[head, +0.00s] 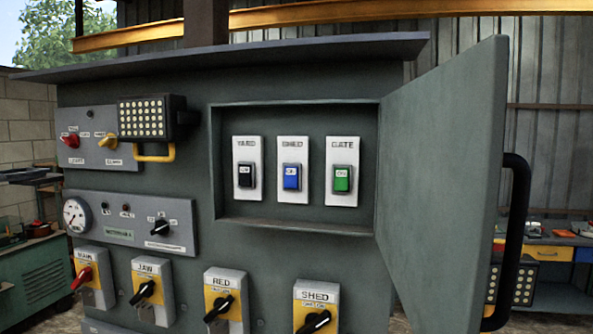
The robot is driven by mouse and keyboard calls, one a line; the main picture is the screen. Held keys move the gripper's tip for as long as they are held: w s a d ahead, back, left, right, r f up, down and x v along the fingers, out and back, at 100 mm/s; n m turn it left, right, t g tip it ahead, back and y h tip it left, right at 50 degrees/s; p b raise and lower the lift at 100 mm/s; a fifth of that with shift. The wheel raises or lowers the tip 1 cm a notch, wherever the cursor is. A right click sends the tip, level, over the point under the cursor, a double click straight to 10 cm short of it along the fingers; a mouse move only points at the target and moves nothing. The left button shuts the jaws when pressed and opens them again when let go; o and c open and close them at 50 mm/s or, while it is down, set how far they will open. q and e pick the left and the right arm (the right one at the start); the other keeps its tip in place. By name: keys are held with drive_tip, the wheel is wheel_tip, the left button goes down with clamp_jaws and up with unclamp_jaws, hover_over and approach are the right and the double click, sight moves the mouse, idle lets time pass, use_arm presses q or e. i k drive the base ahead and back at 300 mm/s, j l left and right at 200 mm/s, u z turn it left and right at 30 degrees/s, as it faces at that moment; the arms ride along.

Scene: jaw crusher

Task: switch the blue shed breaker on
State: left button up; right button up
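The blue shed breaker (291,177) is a rocker on a white plate labelled SHED. It is the middle one of three in a recessed box (228,209) in the grey cabinet. The black YARD breaker (245,175) is left of it and the green GATE breaker (342,178) is right of it. The small lettering on the blue rocker is too blurred to read, and I cannot tell its position. Nothing covers the three breakers. Neither of my grippers is in view.
The box's grey door (440,170) stands wide open on the right, with a black handle (513,240) at its outer edge. Rotary switches, including another labelled SHED (316,308), line the panel below. A lamp (147,118) is mounted at upper left.

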sight(292, 173)
drive_tip(key=i+j, duration=0.15)
drive_tip(key=j, duration=0.15)
drive_tip(key=i+j, duration=0.15)
drive_tip(key=j, duration=0.15)
drive_tip(key=i+j, duration=0.15)
drive_tip(key=j, duration=0.15)
drive_tip(key=i+j, duration=0.15)
drive_tip(key=j, duration=0.15)
drive_tip(key=i+z, duration=0.05)
